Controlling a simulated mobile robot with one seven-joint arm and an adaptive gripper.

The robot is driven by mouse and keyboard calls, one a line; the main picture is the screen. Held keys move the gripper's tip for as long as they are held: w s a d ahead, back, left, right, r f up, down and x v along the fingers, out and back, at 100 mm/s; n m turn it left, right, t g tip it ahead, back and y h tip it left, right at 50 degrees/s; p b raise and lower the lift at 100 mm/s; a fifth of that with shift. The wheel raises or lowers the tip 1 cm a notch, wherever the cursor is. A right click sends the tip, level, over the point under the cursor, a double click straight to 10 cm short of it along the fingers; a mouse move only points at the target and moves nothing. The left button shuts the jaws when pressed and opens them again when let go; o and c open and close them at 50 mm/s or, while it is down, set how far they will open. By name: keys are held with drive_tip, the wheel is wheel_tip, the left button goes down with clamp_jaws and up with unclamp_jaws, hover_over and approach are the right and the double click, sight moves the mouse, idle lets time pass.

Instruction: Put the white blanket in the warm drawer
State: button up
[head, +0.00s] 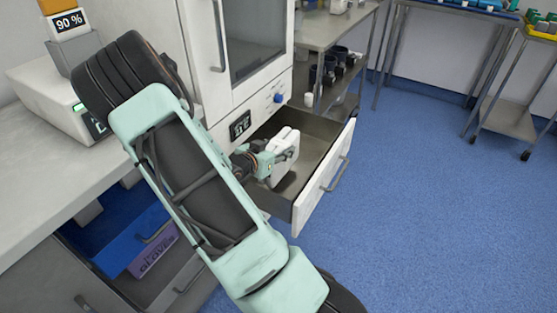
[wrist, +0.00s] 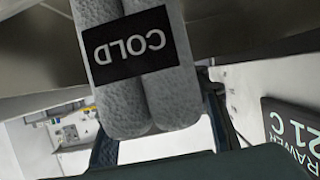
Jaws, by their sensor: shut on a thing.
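The white blanket (head: 286,152) is a folded bundle inside the outline of the open drawer (head: 329,178). In the wrist view the blanket (wrist: 175,90) shows as rolled, quilted layers with a black "COLD" label. My gripper (head: 264,163) is shut on the blanket's left side and holds it upright, at or just above the drawer's opening. I cannot tell whether the blanket touches the drawer floor. The drawer sits under a white cabinet with a glass door.
A blue knob (head: 279,98) sits on the cabinet above the drawer. At left are a counter (head: 60,185) and an open lower drawer with a purple gloves box (head: 153,252). A steel shelf with dark cups (head: 330,68) stands behind.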

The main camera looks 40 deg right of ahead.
drive_tip(key=shift+f+b, duration=0.6)
drive_tip(key=shift+f, duration=1.15)
drive_tip(key=shift+f, duration=0.1)
drive_tip(key=o, duration=1.4)
drive_tip(key=shift+r, duration=0.2)
drive_tip(key=shift+p+v, duration=2)
drive_tip(key=shift+v, duration=4)
